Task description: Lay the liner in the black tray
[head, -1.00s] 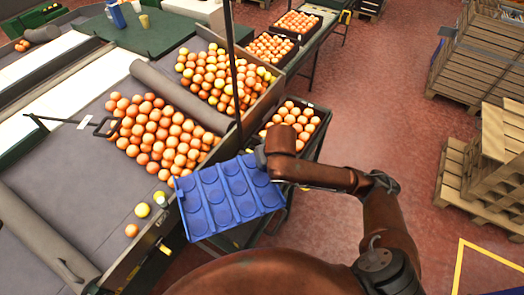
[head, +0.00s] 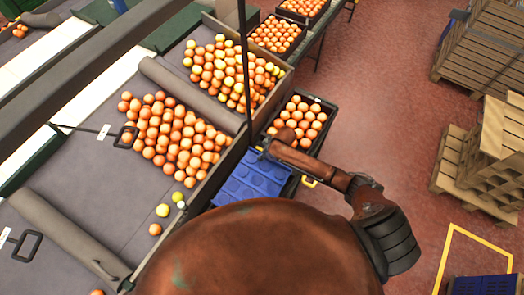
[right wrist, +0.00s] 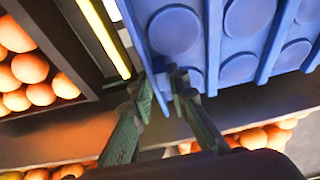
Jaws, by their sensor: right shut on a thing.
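The liner (head: 250,176) is a blue sheet with rows of round hollows. In the head view it is beside the sorting table, its near part hidden behind my body. My right gripper (head: 264,150) is at its far edge. In the right wrist view the fingers (right wrist: 162,84) are shut on the edge of the liner (right wrist: 198,48). A dark edge (head: 291,187) with a yellow mark shows just right of the liner. It may be the black tray; I cannot tell whether the liner lies in it or above it. My left gripper is out of view.
A black crate full of oranges (head: 333,120) stands just beyond the liner. The sorting table (head: 110,215) on the left holds heaps of oranges and a few loose fruits near its edge. Wooden pallets (head: 480,165) stand at right, with clear red floor before them.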

